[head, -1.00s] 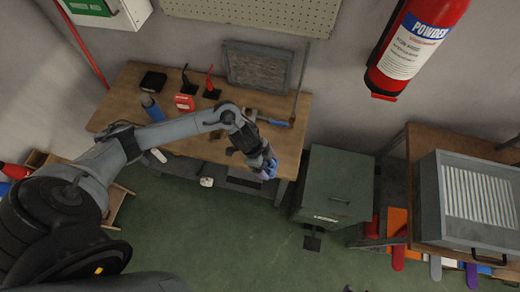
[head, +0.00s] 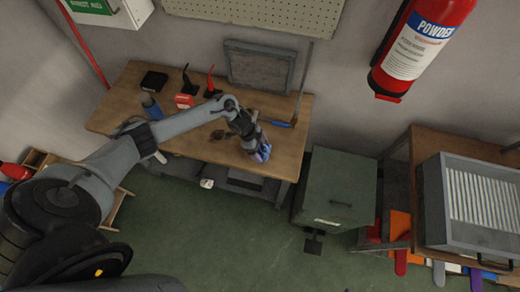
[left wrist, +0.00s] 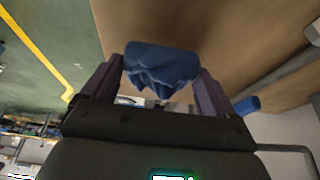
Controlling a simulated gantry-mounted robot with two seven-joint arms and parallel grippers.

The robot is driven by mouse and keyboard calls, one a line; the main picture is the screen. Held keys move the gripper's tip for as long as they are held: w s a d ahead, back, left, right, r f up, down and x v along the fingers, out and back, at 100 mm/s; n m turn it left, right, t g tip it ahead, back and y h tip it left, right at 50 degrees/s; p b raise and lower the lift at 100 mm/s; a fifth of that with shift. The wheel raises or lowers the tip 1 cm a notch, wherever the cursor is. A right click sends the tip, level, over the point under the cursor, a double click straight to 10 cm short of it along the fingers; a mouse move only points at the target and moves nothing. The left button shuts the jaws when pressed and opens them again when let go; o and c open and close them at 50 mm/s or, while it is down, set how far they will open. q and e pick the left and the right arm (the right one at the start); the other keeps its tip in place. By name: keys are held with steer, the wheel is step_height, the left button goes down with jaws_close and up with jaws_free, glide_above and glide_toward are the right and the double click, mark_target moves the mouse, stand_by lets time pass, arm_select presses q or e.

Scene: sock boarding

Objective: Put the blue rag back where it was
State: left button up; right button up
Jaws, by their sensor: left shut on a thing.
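The blue rag (left wrist: 160,66) is a crumpled cloth between the two fingers of my left gripper (left wrist: 155,80) in the left wrist view. The left gripper is shut on it. In the head view my left gripper (head: 258,150) holds the rag (head: 263,153) at the front right part of the wooden table (head: 285,163). I cannot tell whether the rag touches the tabletop. My right gripper is not in view.
A tool with a blue handle (head: 281,124) lies on the table right of my arm. A grey framed panel (head: 260,68) stands at the back. Red and black items (head: 185,100) stand at the left. A green-grey cabinet (head: 338,185) stands right of the table.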

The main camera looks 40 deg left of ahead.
arm_select(q)
steer(key=shift+f, duration=0.8)
steer(key=shift+f, duration=0.1)
steer(key=o, duration=0.8)
steer(key=shift+o, duration=0.2)
